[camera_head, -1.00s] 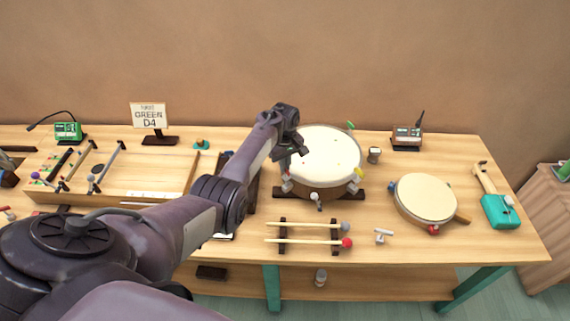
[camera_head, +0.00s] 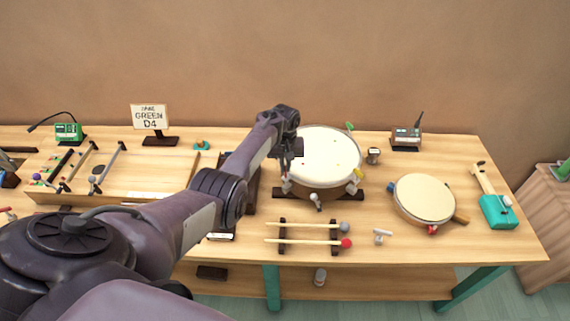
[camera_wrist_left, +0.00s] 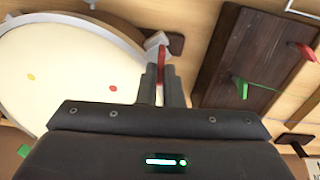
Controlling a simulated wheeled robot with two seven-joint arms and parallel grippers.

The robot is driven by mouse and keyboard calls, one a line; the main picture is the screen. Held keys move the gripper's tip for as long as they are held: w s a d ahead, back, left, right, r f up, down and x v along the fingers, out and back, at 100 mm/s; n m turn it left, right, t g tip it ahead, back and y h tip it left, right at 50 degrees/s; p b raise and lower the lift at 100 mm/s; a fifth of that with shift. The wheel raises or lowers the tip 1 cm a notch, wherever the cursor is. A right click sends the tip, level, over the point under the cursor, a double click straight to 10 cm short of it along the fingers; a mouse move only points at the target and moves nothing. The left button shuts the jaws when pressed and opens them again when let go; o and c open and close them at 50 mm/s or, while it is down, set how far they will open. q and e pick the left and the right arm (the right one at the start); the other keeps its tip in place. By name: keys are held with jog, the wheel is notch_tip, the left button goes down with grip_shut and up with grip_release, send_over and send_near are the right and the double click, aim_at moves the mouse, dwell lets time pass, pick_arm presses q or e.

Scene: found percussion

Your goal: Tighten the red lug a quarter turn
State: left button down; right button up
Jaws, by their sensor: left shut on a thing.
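The drum (camera_head: 326,160) with a pale head stands on dark feet at the table's middle. Coloured lugs sit around its rim, among them a yellow lug (camera_head: 356,174) and a green lug (camera_head: 350,126). My left gripper (camera_head: 290,160) is at the drum's left rim. In the left wrist view its fingers (camera_wrist_left: 162,88) are shut on the red lug (camera_wrist_left: 162,60), a thin red piece beside a grey bracket at the rim. In the head view the red lug is mostly hidden by the gripper. My right gripper is not in view.
Mallets (camera_head: 305,241) lie on a rack in front of the drum. A pale T-shaped piece (camera_head: 382,236) lies right of them. A hand drum (camera_head: 424,197) is further right. A dark board (camera_wrist_left: 255,55) lies close beside the drum.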

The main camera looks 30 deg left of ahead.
pick_arm(q)
jog(key=m, duration=0.6)
jog(key=shift+d+m, duration=0.1)
jog(key=shift+m, duration=0.2)
jog(key=m, duration=0.5)
jog(key=shift+d, duration=0.15)
jog(key=shift+m, duration=0.3)
jog(key=c, duration=1.6)
grip_release()
notch_tip(320, 180, up, 8)
jog(key=shift+f+p, duration=0.1)
jog(key=shift+p, duration=0.4)
